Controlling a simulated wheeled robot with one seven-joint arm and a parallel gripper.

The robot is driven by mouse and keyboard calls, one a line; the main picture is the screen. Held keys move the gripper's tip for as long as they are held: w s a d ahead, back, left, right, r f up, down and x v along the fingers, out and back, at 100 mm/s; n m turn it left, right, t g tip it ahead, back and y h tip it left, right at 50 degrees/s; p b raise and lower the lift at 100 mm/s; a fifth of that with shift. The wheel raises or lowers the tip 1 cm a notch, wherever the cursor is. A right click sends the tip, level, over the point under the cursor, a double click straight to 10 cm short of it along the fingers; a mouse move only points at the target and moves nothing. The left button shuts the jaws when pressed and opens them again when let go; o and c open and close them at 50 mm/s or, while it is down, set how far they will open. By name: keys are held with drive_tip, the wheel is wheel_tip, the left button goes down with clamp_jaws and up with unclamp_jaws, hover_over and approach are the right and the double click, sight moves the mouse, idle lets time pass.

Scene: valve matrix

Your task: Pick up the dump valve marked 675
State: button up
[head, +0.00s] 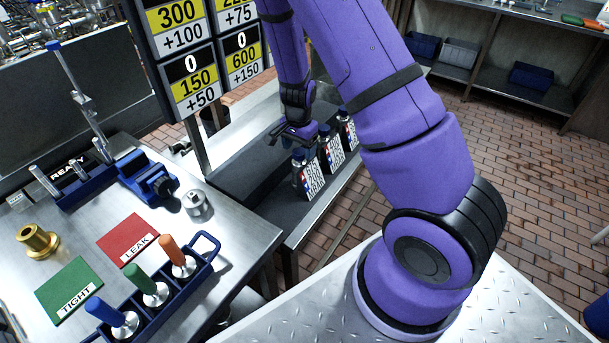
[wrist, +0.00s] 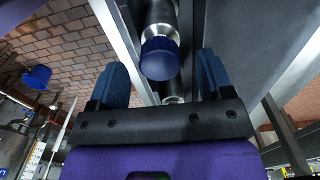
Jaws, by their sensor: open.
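Three dump valves with blue caps and printed white tags stand in a row on a grey bench: the near one (head: 307,178), the middle one (head: 330,153) and the far one (head: 347,130). The tag print is too small to read surely, so I cannot tell which is marked 675. My gripper (head: 293,134) is above the row, beside the near and middle valves. In the wrist view, my gripper (wrist: 160,75) is open, its two blue fingers apart. A valve's blue cap (wrist: 160,58) shows between the fingertips, with a gap on both sides.
The steel table (head: 225,235) at left holds a red LEAK mat (head: 128,238), a green TIGHT mat (head: 68,290), a blue tool tray (head: 205,262), a brass fitting (head: 38,241) and a blue vise (head: 150,180). Number boards (head: 195,80) hang behind the table, near my arm.

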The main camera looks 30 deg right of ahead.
wheel_tip(320, 180, down, 2)
clamp_jaws()
idle(0.4)
drive_tip(key=shift+r, duration=0.2)
